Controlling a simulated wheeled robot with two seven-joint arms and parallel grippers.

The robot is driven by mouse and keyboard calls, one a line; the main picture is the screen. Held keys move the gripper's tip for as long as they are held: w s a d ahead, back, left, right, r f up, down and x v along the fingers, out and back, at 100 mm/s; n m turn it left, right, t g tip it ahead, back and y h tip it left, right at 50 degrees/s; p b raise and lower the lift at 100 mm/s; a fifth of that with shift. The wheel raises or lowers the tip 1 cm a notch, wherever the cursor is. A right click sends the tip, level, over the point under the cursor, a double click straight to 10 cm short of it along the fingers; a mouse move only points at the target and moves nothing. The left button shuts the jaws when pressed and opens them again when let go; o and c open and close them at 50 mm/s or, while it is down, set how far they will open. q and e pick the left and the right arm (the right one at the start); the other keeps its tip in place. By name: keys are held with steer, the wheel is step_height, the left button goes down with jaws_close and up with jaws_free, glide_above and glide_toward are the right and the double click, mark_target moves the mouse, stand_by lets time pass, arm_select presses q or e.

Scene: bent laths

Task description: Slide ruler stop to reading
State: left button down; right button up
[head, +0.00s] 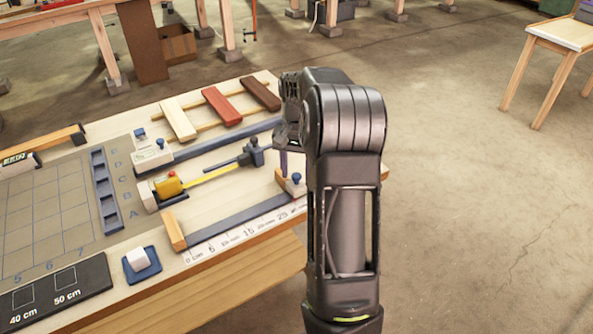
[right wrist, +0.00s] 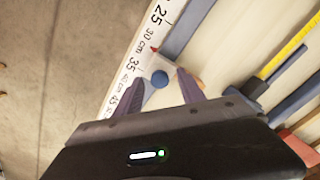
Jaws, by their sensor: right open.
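The ruler (head: 250,223) is a white scale strip along the table's front edge, beside a dark rail (head: 240,217). The stop is a pale block with a blue knob (head: 296,178) at the rail's right part. In the right wrist view, the blue knob (right wrist: 160,78) lies between the fingers of my right gripper (right wrist: 160,70). The gripper is open, with a finger on either side. Whether a finger touches the knob I cannot tell. A red pointer (right wrist: 154,50) meets the scale a little past 30 cm. My left gripper is not in view.
Behind the ruler stand a yellow tape device (head: 168,187), a second dark rail (head: 225,137) and several coloured slats (head: 222,107). A white block on a blue base (head: 142,263) sits near the ruler's zero end. Open floor lies to the right.

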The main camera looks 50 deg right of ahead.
step_height(320, 180, up, 8)
steer(key=shift+f+b, duration=0.2)
steer(key=shift+b, duration=0.1)
stand_by(0.6)
